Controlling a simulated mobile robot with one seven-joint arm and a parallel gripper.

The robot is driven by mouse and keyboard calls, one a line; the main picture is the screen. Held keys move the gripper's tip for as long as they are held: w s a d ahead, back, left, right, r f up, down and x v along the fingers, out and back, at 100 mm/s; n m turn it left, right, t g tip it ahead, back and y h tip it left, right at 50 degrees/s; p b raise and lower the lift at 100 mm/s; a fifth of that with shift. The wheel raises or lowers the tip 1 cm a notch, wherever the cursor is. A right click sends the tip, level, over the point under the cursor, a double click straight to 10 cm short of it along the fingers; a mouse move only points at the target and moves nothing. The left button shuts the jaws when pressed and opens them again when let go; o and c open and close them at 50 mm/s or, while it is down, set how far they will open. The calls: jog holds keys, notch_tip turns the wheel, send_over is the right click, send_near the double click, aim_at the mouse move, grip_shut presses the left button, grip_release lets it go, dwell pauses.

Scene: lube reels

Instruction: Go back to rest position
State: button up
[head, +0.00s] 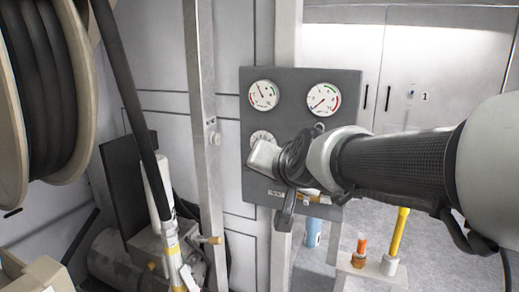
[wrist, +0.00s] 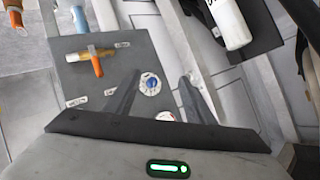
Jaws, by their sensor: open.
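My arm reaches in from the right in the head view. My gripper (head: 285,212) is in front of the lower part of the dark gauge panel (head: 350,88). In the wrist view my gripper (wrist: 159,76) has its two dark fingers apart, with nothing held between them. The panel (wrist: 80,72) lies beyond the fingers, with a small round dial (wrist: 150,84) showing between them. I cannot tell how far the fingertips are from the panel. My wrist hides part of the panel's lower half in the head view.
The panel carries a left gauge (head: 263,95) and a right gauge (head: 323,99). A hose reel (head: 82,95) stands at left, and a metal post (head: 200,110) left of the panel. A yellow-handled part (head: 399,232) and an orange-topped part (head: 361,243) stand below my arm.

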jog(key=s+d+f+n+g+h, duration=0.25)
jog(key=s+d+f, duration=0.3)
jog(key=s, duration=0.55)
jog(key=s+d+f+n+g+h, duration=0.1)
jog(key=s+d+f+g, duration=0.25)
jog(key=s+d, duration=0.45)
jog(key=s+r+p, duration=0.2)
jog(key=r+p, duration=1)
jog(key=p, duration=0.1)
jog(key=s+r+p, duration=0.1)
jog(key=r+p, duration=1.1)
jog(key=shift+s+a+r+p, duration=0.3)
jog(key=shift+s+a+p, duration=0.05)
jog(key=shift+a, duration=0.05)
jog(key=shift+c, duration=0.4)
